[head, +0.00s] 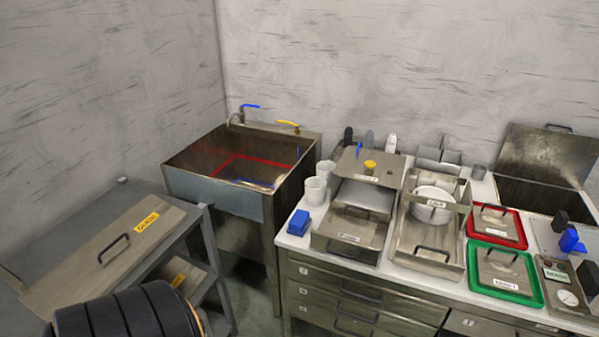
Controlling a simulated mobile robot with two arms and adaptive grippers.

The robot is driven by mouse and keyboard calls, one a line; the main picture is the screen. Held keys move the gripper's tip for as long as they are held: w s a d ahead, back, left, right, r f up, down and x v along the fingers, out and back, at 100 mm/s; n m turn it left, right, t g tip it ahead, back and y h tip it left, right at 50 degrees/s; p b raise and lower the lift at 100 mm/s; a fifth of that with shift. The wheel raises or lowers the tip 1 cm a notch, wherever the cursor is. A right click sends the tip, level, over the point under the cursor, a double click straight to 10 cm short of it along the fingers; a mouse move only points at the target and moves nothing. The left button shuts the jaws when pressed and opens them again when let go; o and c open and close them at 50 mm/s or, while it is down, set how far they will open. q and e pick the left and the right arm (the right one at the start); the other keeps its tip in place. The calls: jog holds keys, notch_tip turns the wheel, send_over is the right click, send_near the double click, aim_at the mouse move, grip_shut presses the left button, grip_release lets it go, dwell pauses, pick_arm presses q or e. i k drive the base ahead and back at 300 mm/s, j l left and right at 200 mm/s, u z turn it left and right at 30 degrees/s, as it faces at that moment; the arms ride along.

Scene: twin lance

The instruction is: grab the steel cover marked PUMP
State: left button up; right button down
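Several steel covers with handles are in the head view, and I cannot make out the word PUMP on any of them. One steel cover (492,223) sits in a red tray (522,243), with a small white label. Another steel cover (503,271) sits in a green tray (537,298), with a white label too small to read surely. A long steel cover (85,248) with a handle and a yellow label (146,222) lies on the left cart. Neither of my grippers is in view.
A steel sink (215,192) stands in the corner. The white counter (300,240) holds a blue block (299,222), white cups (315,190), a steel box (350,232) and a steel tray (402,248). An open steel lid (545,150) stands at the back right.

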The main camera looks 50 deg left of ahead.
aim_at(351, 226)
jog(key=u, duration=1.15)
jog(key=i+u, duration=0.15)
jog(key=i, duration=0.35)
